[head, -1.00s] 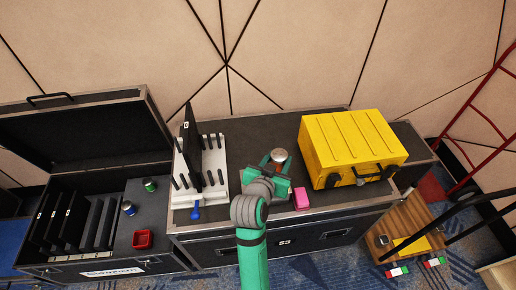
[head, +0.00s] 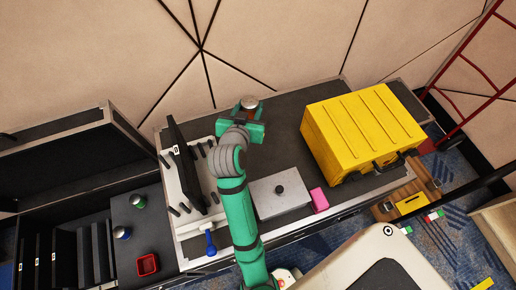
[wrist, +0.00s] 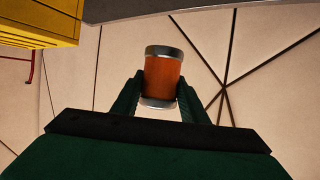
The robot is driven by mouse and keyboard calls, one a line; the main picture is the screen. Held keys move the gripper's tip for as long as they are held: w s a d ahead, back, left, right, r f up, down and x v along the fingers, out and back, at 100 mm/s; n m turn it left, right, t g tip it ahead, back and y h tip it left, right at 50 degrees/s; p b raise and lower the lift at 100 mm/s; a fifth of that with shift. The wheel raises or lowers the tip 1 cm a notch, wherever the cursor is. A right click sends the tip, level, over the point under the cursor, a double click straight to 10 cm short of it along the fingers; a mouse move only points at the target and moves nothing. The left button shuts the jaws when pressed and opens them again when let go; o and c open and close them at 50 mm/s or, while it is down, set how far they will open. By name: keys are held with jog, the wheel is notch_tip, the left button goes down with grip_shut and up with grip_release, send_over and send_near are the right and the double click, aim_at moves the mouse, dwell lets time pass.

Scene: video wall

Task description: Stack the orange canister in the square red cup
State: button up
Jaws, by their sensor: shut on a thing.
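The orange canister (wrist: 163,75) has silver ends and is held between the two dark green fingers of my gripper (wrist: 158,95) in the wrist view. In the head view the canister's silver top (head: 249,103) shows at the tip of my gripper (head: 245,114), above the back part of the dark case top. Whether it clears the surface is hard to tell. The square red cup (head: 148,265) stands on the dark panel of the open case at lower left, well away from my gripper. It looks empty.
A white rack (head: 187,205) with black pegs and a tilted black panel stands between my gripper and the cup. Green (head: 138,202) and blue (head: 121,233) canisters stand behind the cup. A yellow case (head: 362,130), pink block (head: 319,200) and grey plate (head: 280,196) lie right.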

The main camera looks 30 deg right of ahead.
notch_tip(320, 180, down, 18)
jog(key=shift+r, duration=0.1)
dwell(0.5)
jog(key=o, duration=1.3)
jog(key=shift+c, duration=0.2)
jog(key=v, duration=1.2)
